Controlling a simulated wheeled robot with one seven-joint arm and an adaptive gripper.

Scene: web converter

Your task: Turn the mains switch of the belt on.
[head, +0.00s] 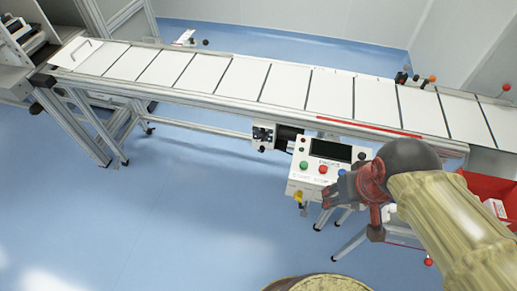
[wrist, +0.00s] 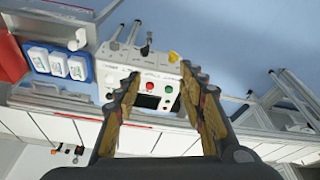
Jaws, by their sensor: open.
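The belt's control box (head: 316,182) hangs on the near side of the long white belt (head: 230,78). Its face carries a dark screen (head: 331,150), a red button (head: 323,169) and a green button (head: 303,165). A yellow knob (head: 298,197) sits at its lower left; I take it for the mains switch, but cannot read its label or setting. My gripper (head: 329,194) is open and empty in front of the box's lower right. In the wrist view the box appears upside down between and beyond my open fingers (wrist: 160,78), with the yellow knob (wrist: 173,57) near its edge.
A red bin (head: 488,192) with white packs stands at the right. A red strip (head: 368,127) runs along the belt's near edge above the box. Metal legs and bars stand under the belt. The blue floor (head: 150,215) at left is clear.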

